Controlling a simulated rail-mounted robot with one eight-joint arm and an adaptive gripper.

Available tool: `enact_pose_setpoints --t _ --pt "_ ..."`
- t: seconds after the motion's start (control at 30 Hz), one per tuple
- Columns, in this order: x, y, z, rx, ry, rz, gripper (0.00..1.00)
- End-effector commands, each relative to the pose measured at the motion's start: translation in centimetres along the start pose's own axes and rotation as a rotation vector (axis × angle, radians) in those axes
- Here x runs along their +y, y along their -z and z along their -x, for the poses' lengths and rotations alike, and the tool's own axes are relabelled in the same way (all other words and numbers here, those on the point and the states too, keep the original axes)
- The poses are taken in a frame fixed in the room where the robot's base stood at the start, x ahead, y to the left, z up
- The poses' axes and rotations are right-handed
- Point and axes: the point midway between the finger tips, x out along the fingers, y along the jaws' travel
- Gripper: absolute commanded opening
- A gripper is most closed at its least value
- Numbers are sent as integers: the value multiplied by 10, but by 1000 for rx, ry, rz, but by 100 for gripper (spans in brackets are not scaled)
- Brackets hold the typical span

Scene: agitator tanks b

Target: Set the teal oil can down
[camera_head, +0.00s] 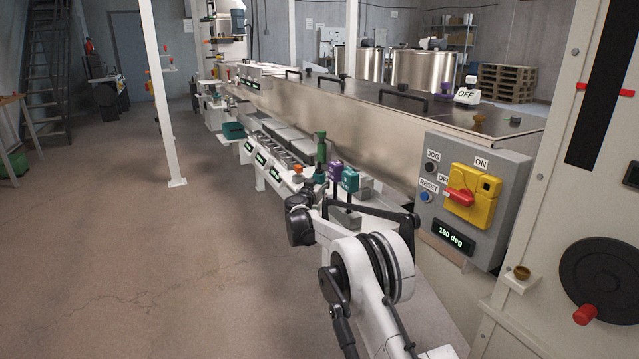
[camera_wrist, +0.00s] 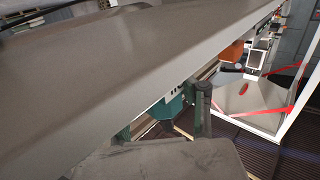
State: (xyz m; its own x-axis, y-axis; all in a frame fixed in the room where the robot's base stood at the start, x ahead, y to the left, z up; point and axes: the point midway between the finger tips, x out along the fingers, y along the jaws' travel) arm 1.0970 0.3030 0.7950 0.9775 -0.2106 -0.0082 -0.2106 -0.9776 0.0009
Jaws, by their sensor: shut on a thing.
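In the wrist view, the teal oil can (camera_wrist: 168,110) shows only in part, under the edge of a large grey surface. My gripper (camera_wrist: 162,122) has a dark finger on either side of it and is shut on it. A grey block in the foreground hides the lower part. I cannot tell from this view whether the can touches a surface below. In the head view, my wrist and gripper are small beside the low front shelf, and I cannot make out the jaws there.
In the head view, a green bottle-like thing (camera_head: 321,148), a purple block (camera_head: 336,171) and a teal labelled block (camera_head: 350,179) stand close together by my arm. The long metal tank (camera_head: 330,127) rises behind. A grey control box (camera_head: 472,200) stands right. The floor left is open.

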Motion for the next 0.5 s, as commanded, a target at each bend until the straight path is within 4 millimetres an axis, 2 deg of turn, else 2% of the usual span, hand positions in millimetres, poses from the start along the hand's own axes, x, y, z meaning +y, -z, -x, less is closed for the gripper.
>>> enact_pose_setpoints --t 0.2,0.23,0.37,0.5 --pt "0 -4 0 0 0 0 0" --pt "0 -4 0 0 0 0 34" --pt "0 -3 0 0 0 0 50" --pt "0 -3 0 0 0 0 50"
